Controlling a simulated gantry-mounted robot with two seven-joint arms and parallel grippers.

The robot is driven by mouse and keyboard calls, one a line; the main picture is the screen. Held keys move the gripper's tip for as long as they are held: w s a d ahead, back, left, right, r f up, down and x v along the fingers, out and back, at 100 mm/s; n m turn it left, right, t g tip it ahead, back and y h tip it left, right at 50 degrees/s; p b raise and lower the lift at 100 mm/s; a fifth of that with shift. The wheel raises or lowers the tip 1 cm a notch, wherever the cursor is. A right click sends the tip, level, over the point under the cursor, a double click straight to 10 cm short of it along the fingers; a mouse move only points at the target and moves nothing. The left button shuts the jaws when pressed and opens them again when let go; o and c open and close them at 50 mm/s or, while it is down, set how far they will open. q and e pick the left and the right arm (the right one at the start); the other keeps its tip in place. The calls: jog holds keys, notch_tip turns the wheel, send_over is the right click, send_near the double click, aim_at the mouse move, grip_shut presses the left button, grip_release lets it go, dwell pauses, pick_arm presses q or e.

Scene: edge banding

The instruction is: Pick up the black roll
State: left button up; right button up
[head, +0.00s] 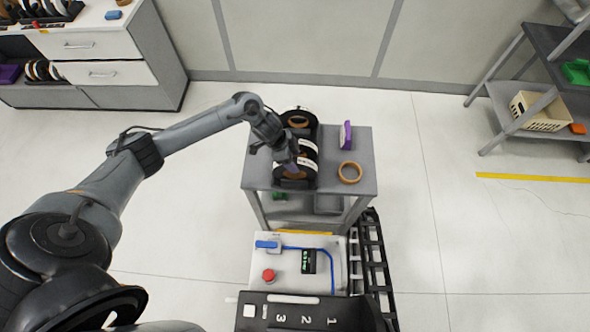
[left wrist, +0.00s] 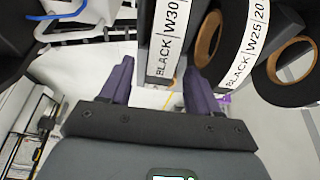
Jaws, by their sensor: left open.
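Black rolls with tan cores stand in a dark holder on the left of a grey cart. One roll (head: 299,118) shows at the back in the head view. In the left wrist view, a white label reading BLACK W30 (left wrist: 167,40) lies ahead between my fingers. A second label reads BLACK W25 20 (left wrist: 243,50), with a black roll (left wrist: 289,84) at its right. My left gripper (head: 290,160) is open, its purple fingers at the holder's front left; they also show in the left wrist view (left wrist: 158,72). I cannot tell whether they touch a roll. My right gripper is out of view.
On the cart top (head: 330,150), a tan ring (head: 350,172) and a purple item (head: 346,135) stand right of the holder. A panel with a red button (head: 268,275) is in front. A shelf with a cream basket (head: 538,112) stands far right; drawers (head: 95,60) stand back left.

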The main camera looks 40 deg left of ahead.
pick_arm(q)
jog(key=shift+x, duration=1.55)
jog(key=shift+d, duration=0.1)
grip_shut()
jog(key=shift+r, duration=0.1)
